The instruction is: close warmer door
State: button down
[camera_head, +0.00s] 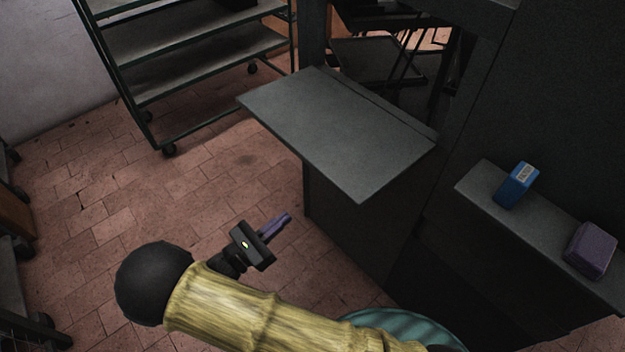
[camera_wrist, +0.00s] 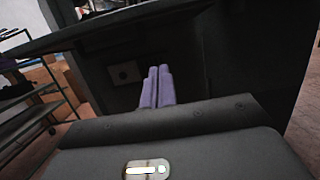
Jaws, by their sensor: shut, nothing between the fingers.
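The warmer door (camera_head: 340,130) looks like the flat grey panel that stands out level from the dark warmer body (camera_head: 480,110), hinge side towards the opening. In the wrist view the door's edge and underside (camera_wrist: 110,28) cross the top of the picture. My gripper (camera_head: 284,221) is shut and empty, its purple fingers together. It is in front of and left of the door in the head view, apart from it. In the wrist view the fingers (camera_wrist: 157,87) point at the dark front below the door.
A wheeled shelf rack (camera_head: 190,60) stands at the back left. A narrow ledge (camera_head: 540,232) at the right holds a blue box (camera_head: 517,185) and a purple block (camera_head: 591,250). A teal round thing (camera_head: 410,328) is partly behind my arm. Tiled floor (camera_head: 200,200) left of the door is clear.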

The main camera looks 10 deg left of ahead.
jog(key=w+d+r+p, duration=0.3)
jog(key=w+d+r, duration=0.3)
jog(key=w, duration=0.1)
dwell(0.6)
jog(key=shift+s+r, duration=0.1)
jog(key=shift+r, duration=0.15)
